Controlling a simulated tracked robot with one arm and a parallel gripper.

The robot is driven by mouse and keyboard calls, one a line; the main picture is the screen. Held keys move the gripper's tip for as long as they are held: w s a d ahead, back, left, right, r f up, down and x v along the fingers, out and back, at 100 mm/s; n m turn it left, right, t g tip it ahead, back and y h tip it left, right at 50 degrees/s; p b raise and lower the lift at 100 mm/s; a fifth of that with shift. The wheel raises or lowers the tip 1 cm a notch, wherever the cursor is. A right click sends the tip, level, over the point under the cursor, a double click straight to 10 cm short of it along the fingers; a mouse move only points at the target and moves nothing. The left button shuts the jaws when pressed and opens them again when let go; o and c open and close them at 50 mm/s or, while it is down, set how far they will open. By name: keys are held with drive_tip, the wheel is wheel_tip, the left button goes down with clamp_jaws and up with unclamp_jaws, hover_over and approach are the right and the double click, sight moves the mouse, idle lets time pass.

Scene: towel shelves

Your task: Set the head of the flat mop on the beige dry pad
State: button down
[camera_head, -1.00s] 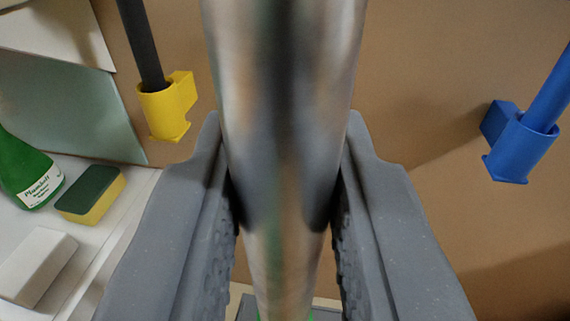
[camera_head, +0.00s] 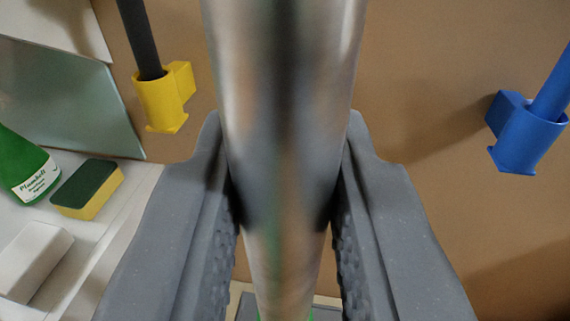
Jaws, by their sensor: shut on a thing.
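My gripper (camera_head: 285,225) is shut on a shiny metal pole (camera_head: 285,110), which I take to be the handle of the flat mop. The pole runs from the top edge down between the two grey fingers, close to the camera. At the bottom edge, a small bit of green and a dark grey patch show around the pole's far end. The mop head itself cannot be made out. The beige dry pad cannot be made out either.
A yellow holder (camera_head: 160,98) with a dark pole and a blue holder (camera_head: 525,135) with a blue pole are on the brown wall (camera_head: 440,60). At left, a white shelf (camera_head: 110,215) bears a green bottle (camera_head: 25,165), a green-yellow sponge (camera_head: 88,188) and a white block (camera_head: 35,260).

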drive_tip(key=shift+f, duration=0.25)
idle(0.6)
drive_tip(key=c, duration=1.2)
unclamp_jaws()
drive_tip(key=shift+s, duration=0.1)
drive_tip(key=s, duration=0.4)
drive_tip(key=s+b, duration=0.1)
drive_tip(key=s, duration=0.8)
drive_tip(key=shift+s+a+r, duration=0.25)
drive_tip(key=shift+s+a, duration=0.1)
drive_tip(key=shift+s, duration=0.05)
